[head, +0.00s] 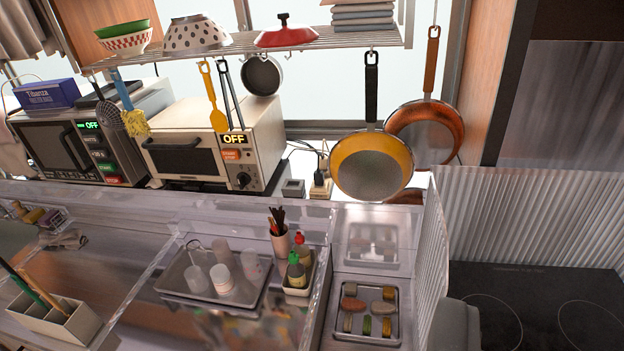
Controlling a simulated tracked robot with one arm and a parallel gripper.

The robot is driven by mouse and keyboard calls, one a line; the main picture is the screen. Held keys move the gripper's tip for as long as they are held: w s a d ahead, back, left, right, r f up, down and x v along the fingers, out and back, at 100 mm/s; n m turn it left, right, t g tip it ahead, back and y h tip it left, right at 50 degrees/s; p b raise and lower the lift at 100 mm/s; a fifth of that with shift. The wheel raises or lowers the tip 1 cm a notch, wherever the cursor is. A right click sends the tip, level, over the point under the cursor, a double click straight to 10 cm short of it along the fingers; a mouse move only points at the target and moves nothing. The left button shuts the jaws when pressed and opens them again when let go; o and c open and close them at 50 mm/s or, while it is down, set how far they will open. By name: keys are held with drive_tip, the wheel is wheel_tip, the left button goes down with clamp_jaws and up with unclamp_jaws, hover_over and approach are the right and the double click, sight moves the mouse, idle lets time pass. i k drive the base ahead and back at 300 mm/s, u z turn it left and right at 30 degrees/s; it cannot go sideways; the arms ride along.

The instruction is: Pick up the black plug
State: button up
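A small black plug (319,178) appears to sit on a light-coloured power outlet block (320,191), on the counter right of the toaster oven. It is small and far off, so its exact shape and whether it is pushed in are hard to tell. Thin dark cords rise just behind it. A small grey box (293,188) stands to its left, and the yellow pan hangs close on its right. My gripper is not in view.
A toaster oven (220,150) and a microwave (75,140) stand left. A clear partition, a bottle tray (299,290) and a food tray (350,325) lie in front.

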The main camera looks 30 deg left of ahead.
sight(318, 177)
drive_tip(key=u, duration=0.05)
drive_tip(key=i, duration=0.95)
drive_tip(key=z, duration=0.1)
